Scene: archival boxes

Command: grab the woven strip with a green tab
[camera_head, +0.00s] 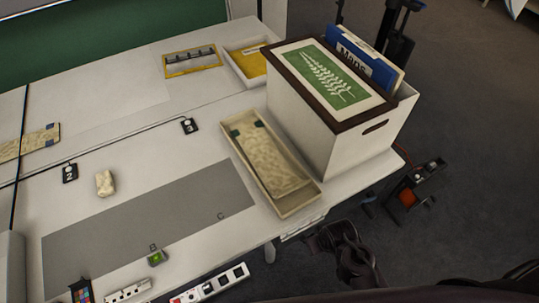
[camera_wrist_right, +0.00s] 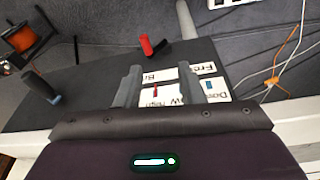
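A pale woven strip (camera_head: 270,160) lies in a long cream tray (camera_head: 300,200) at the middle right of the head view. A dark green tab (camera_head: 235,133) shows at its far end. Another pale strip (camera_head: 35,142) with a dark blue tab (camera_head: 50,142) lies at the left edge of the table. My right gripper (camera_wrist_right: 158,72) is open in the right wrist view, its two grey fingers apart with nothing held between them. It is away from both strips, over a dark surface with printed cards. My left gripper is not in view.
A large white box (camera_head: 300,130) with a brown-rimmed, green-patterned lid stands right beside the tray. A small tray with yellow content (camera_head: 250,62) is behind it. A beige lump (camera_head: 105,183) and a grey mat (camera_head: 150,220) are on the table. Printed cards (camera_wrist_right: 160,95) show in the wrist view.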

